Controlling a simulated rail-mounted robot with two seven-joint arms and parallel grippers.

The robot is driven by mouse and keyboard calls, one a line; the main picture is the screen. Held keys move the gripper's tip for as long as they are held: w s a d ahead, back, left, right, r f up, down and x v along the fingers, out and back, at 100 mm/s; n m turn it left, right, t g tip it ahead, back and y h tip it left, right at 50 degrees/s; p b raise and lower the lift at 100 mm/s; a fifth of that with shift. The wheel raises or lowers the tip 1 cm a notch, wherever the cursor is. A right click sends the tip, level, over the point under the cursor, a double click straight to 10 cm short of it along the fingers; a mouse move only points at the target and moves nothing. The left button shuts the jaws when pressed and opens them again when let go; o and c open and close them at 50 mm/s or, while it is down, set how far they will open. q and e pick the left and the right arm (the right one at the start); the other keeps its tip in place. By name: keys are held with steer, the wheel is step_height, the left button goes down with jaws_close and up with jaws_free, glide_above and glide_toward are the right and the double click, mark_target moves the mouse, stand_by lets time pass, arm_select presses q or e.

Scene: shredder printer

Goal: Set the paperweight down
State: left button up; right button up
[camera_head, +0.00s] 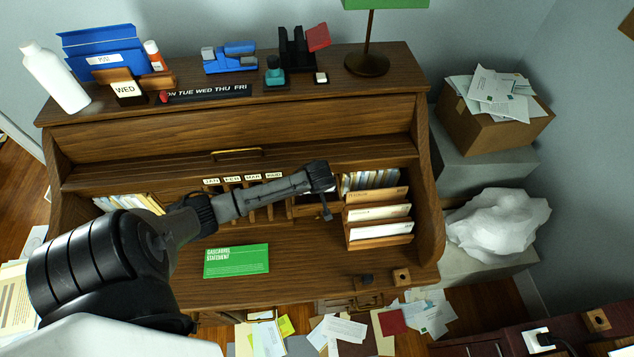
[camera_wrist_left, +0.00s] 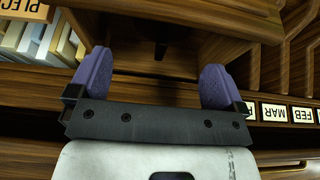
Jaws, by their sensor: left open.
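My left arm reaches across the roll-top desk (camera_head: 300,262) to the compartments at its back. The left gripper (camera_head: 325,205) is partly hidden by its own wrist in the head view. In the left wrist view the gripper (camera_wrist_left: 155,80) has its two purple fingers wide apart, with nothing between the tips. They face an open wooden compartment (camera_wrist_left: 190,20). A small dark shape (camera_wrist_left: 160,48) shows in shadow beyond the fingers; I cannot tell whether it is the paperweight. A small dark object (camera_head: 367,279) sits at the desk's front right. My right gripper is out of view.
A green statement sheet (camera_head: 236,261) lies flat on the desk. Letter racks (camera_head: 378,215) stand right of the gripper; month labels (camera_wrist_left: 274,112) are close on the other side. A wooden block (camera_head: 402,276) sits near the front edge. Loose papers (camera_head: 340,330) cover the floor.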

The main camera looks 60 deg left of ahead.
arm_select(q)
steer(key=w+v, duration=0.1)
steer(key=v, duration=0.5)
steer(key=s+d+f+m+h, duration=0.25)
steer(key=s+d+m, duration=0.8)
steer(key=d, duration=0.55)
steer(key=s+d+r+m+t+h, duration=0.1)
steer(key=s+d+r+m+h, duration=0.1)
steer(key=s+d+r+m, duration=0.3)
steer(key=s+d, duration=0.3)
steer(key=s, duration=0.2)
steer(key=shift+t+p, duration=0.3)
steer(key=shift+t, duration=0.1)
steer(key=shift+d, duration=0.1)
steer(key=shift+c, duration=0.3)
